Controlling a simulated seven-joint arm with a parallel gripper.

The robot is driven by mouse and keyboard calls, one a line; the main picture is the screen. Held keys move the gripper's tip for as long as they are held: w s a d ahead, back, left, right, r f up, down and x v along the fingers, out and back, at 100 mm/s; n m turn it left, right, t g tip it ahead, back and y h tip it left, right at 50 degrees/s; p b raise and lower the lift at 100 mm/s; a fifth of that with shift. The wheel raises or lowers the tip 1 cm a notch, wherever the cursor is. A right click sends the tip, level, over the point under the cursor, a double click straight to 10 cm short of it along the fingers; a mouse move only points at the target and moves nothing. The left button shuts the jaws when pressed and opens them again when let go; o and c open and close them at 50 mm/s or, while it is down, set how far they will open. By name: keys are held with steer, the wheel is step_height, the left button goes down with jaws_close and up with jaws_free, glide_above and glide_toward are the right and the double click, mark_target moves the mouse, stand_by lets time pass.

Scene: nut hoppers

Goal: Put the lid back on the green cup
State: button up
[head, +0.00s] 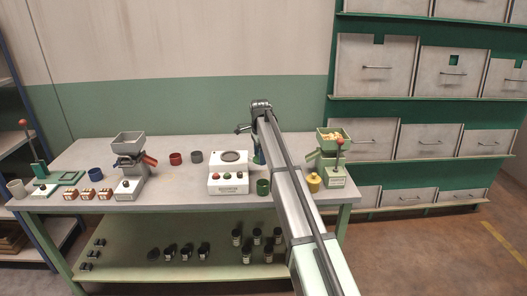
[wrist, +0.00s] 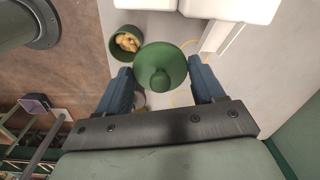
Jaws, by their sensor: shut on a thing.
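The green lid (wrist: 160,58), a round disc with a knob, is between the blue fingers of my gripper (wrist: 161,72) in the wrist view. My gripper is shut on it and holds it above the table. The green cup (wrist: 116,52) is open, with tan nuts inside, at the upper left of the wrist view. The lid is beside the cup in that view, its edge close to the cup's rim. In the head view the green cup (head: 263,187) stands near the table's front edge, just left of my arm. My arm mostly hides the gripper and lid there.
A white tester box (head: 228,183) with buttons stands left of the green cup. A yellow cup (head: 314,184) and a nut-filled hopper (head: 333,138) stand right of my arm. Red (head: 175,158), grey (head: 196,157) and blue (head: 95,174) cups are farther left.

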steer(key=s, duration=0.6)
steer(key=shift+m, duration=0.3)
steer(key=shift+w+d+f, duration=0.15)
steer(key=shift+d+f, duration=0.05)
steer(key=shift+f, duration=1.5)
steer(key=shift+w+d+f, duration=0.1)
steer(key=shift+d+f, duration=0.05)
steer(key=shift+f, duration=1.5)
steer(key=shift+f, duration=0.15)
steer(key=o, duration=1.1)
steer(key=shift+o, duration=0.2)
